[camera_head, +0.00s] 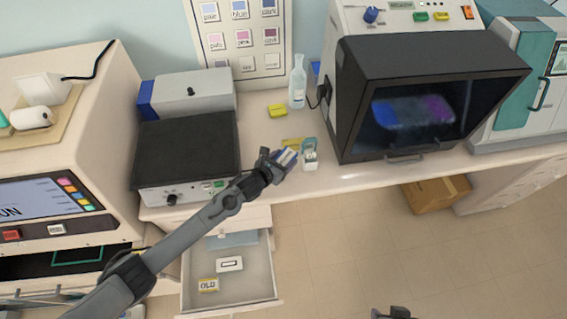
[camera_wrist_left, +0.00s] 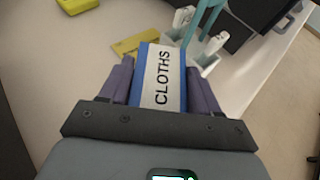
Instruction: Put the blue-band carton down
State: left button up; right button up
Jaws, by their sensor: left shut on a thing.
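The blue-band carton (camera_wrist_left: 158,75), labelled CLOTHS with a white top and blue edges, is held between the fingers of my left gripper (camera_wrist_left: 160,88) in the left wrist view. In the head view the left gripper (camera_head: 279,162) and the carton (camera_head: 287,156) are at the front edge of the bench (camera_head: 265,140), left of a small white and teal holder. I cannot tell whether the carton touches the bench. Part of my right gripper (camera_head: 392,312) shows at the bottom edge of the head view; its fingers are not clear.
The holder (camera_head: 310,154) stands close right of the carton. A flat yellow item (camera_head: 292,142) lies behind it, and a yellow block (camera_head: 277,111) and a bottle (camera_head: 297,82) stand further back. A black-topped device (camera_head: 187,150) is left. An open drawer (camera_head: 262,275) is below.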

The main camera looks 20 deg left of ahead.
pick_arm(q)
jog(key=shift+f, duration=1.3)
jog(key=shift+f, duration=0.1)
jog(key=shift+f, duration=0.15)
jog(key=o, duration=1.1)
jog(key=shift+c, duration=0.2)
jog(key=shift+r, duration=0.2)
